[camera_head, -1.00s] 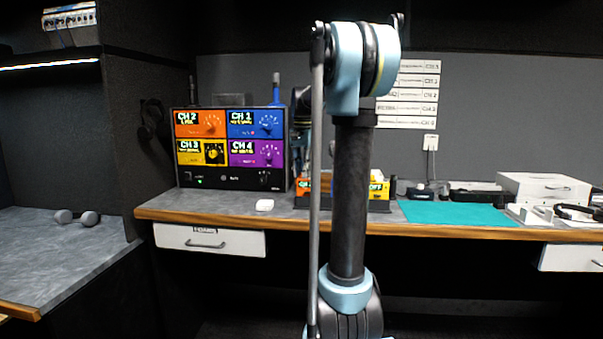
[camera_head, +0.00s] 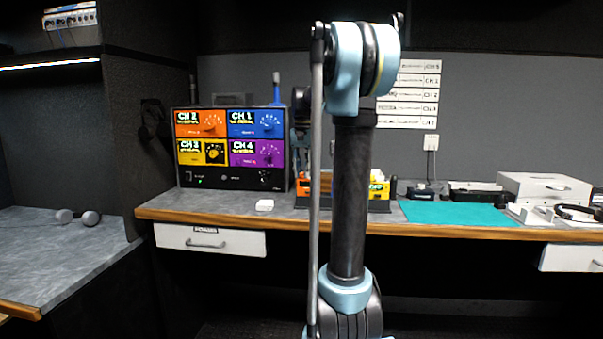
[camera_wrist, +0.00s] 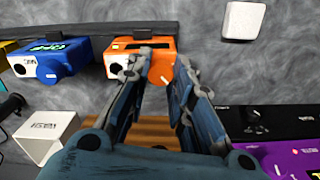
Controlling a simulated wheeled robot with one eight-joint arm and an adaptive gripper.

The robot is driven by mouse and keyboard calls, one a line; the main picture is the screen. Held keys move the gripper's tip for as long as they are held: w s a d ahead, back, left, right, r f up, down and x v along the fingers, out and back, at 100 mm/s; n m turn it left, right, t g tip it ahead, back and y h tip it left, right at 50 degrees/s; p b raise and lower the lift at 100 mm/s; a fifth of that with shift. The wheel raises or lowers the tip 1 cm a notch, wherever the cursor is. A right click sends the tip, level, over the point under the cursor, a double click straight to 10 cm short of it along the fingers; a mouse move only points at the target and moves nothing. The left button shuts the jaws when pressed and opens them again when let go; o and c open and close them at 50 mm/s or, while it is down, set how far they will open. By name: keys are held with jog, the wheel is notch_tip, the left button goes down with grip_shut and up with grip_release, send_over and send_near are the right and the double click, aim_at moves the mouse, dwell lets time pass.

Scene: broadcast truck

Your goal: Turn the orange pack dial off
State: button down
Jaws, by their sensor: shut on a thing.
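The orange pack (camera_wrist: 140,60) lies between my fingertips in the wrist view, with its round orange dial (camera_wrist: 160,72) between the fingers. My gripper (camera_wrist: 162,66) is shut on the dial. The fingers partly cover the pack's front, and the dial's setting cannot be read. In the head view, the orange pack (camera_head: 303,187) shows only in part behind my arm, in a dark rack on the bench.
A blue pack (camera_wrist: 62,60) stands beside the orange one. A four-channel console (camera_head: 230,148) stands left of the packs. A white box (camera_head: 264,205) lies on the bench before it. A teal mat (camera_head: 455,213) lies to the right, with clear space.

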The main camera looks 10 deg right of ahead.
aim_at(303, 173)
jog(key=n, duration=0.4)
jog(key=shift+n, duration=2.5)
jog(key=c, duration=1.4)
grip_release()
notch_tip(303, 173, up, 12)
jog(key=shift+f, duration=0.1)
